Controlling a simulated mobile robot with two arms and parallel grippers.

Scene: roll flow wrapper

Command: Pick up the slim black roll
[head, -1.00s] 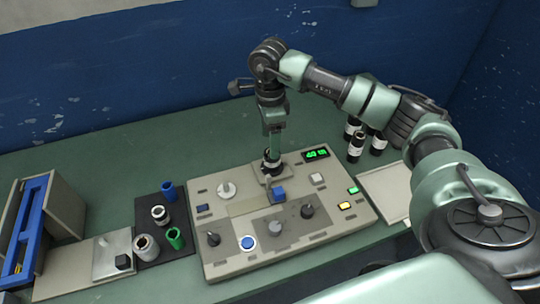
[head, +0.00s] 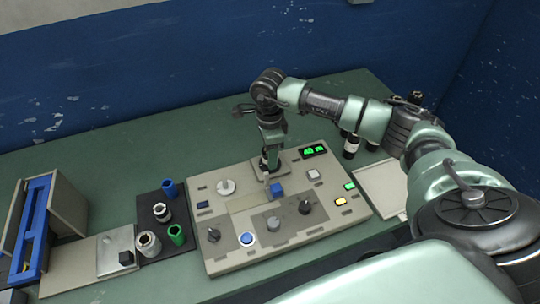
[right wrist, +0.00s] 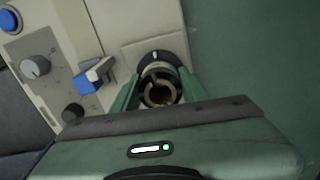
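A slim black roll with a pale hollow core (right wrist: 160,93) stands upright on a square plate at the back of the control panel. In the head view the roll (head: 272,165) is mostly covered by my right gripper (head: 270,152). In the right wrist view my right gripper (right wrist: 160,88) is open, with one green finger on each side of the roll. The fingers are close to its sides; contact is not clear. My left gripper is not in view.
The control panel (head: 225,235) has knobs, a blue block (head: 277,190) and lit buttons. Small spools stand on a black mat (head: 150,205) to the left. The back left table is clear.

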